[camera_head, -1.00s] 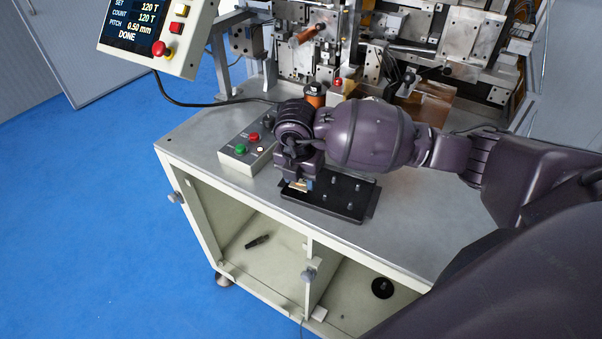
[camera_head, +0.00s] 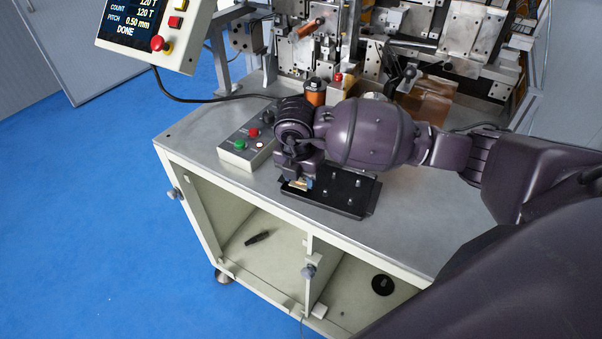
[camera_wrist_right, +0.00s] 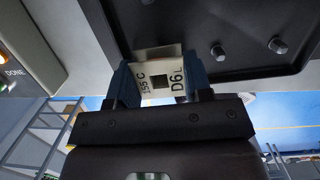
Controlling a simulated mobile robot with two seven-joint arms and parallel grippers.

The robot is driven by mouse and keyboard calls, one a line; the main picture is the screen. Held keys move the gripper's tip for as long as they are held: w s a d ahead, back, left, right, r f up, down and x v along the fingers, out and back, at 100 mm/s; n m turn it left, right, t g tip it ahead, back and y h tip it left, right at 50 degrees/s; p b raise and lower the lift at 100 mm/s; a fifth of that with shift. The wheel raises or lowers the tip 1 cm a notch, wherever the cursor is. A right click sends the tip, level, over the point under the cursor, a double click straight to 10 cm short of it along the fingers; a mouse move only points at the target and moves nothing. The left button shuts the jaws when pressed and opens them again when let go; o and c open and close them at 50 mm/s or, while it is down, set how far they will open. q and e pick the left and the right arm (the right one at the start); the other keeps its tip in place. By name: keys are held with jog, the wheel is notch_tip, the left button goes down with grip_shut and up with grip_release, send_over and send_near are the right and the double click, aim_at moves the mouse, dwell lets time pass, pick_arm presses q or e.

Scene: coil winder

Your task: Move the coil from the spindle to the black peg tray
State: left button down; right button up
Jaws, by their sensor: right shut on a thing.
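My right gripper (camera_head: 300,183) is over the left end of the black peg tray (camera_head: 355,206), on the front part of the bench. It is shut on the coil (camera_wrist_right: 163,80), a small light part with a square dark hole and printed lettering, which shows between the blue finger pads in the right wrist view. In the head view my wrist hides most of the coil. The wrist view shows the tray (camera_wrist_right: 225,25) with pegs close beyond the coil. I cannot tell if the coil touches a peg. My left gripper is not in view.
A button box (camera_head: 245,148) stands left of my wrist. The winding machine (camera_head: 390,50) fills the back, with an orange wire spool (camera_head: 315,93) in front of it. The control panel (camera_head: 155,30) hangs upper left. The bench right of the tray is clear.

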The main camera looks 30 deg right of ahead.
jog(key=shift+f+b, duration=0.3)
jog(key=shift+f, duration=0.25)
jog(key=o, duration=1)
jog(key=shift+o, duration=0.2)
jog(key=r, duration=0.3)
jog(key=a+r, duration=0.1)
jog(key=r, duration=0.3)
jog(key=s+r, duration=0.1)
jog(key=r, duration=0.2)
jog(key=shift+a+r, duration=0.15)
jog(key=shift+r, duration=0.25)
jog(key=shift+f, duration=0.1)
